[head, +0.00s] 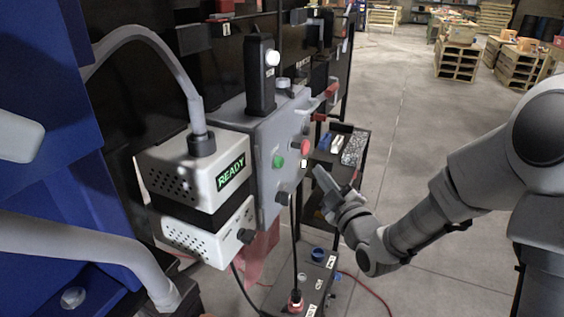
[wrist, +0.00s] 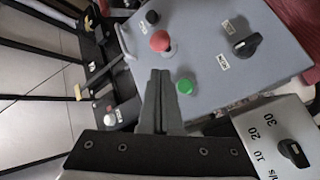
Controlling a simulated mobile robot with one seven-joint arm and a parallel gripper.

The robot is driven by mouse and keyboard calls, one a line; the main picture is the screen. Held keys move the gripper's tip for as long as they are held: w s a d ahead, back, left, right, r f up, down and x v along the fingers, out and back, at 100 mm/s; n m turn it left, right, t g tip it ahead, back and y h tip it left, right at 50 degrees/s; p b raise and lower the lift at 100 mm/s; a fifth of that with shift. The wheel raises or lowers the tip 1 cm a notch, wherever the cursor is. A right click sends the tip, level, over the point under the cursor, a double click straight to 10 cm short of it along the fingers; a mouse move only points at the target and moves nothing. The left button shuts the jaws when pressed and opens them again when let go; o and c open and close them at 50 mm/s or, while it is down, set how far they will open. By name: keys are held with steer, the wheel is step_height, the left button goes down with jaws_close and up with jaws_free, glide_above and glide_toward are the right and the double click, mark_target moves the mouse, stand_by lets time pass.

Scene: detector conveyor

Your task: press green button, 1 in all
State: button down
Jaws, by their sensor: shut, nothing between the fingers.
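The green button (head: 279,161) sits on the front face of a grey control box (head: 262,140), left of a red button (head: 304,146). In the wrist view the green button (wrist: 185,87) lies just right of my fingertips, with the red button (wrist: 160,41) beyond them. My gripper (head: 318,170) is shut and empty, to the right of the box face in the head view. In the wrist view its closed fingers (wrist: 160,73) point toward the box face. I cannot tell the exact gap; no contact with the green button shows.
A white unit with a READY display (head: 231,173) stands left of the control box. A black knob (wrist: 246,46) is on the box. A second dial (wrist: 294,152) is on a neighbouring panel. A black rack (head: 345,150) stands behind my gripper. Open floor lies to the right.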

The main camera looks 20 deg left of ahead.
mark_target(280, 163)
steer(key=a, duration=0.6)
steer(key=shift+w+b, duration=0.4)
steer(key=shift+w, duration=0.05)
steer(key=shift+a, duration=0.2)
stand_by(1.4)
steer(key=shift+a+b, duration=0.35)
steer(key=shift+b, duration=0.15)
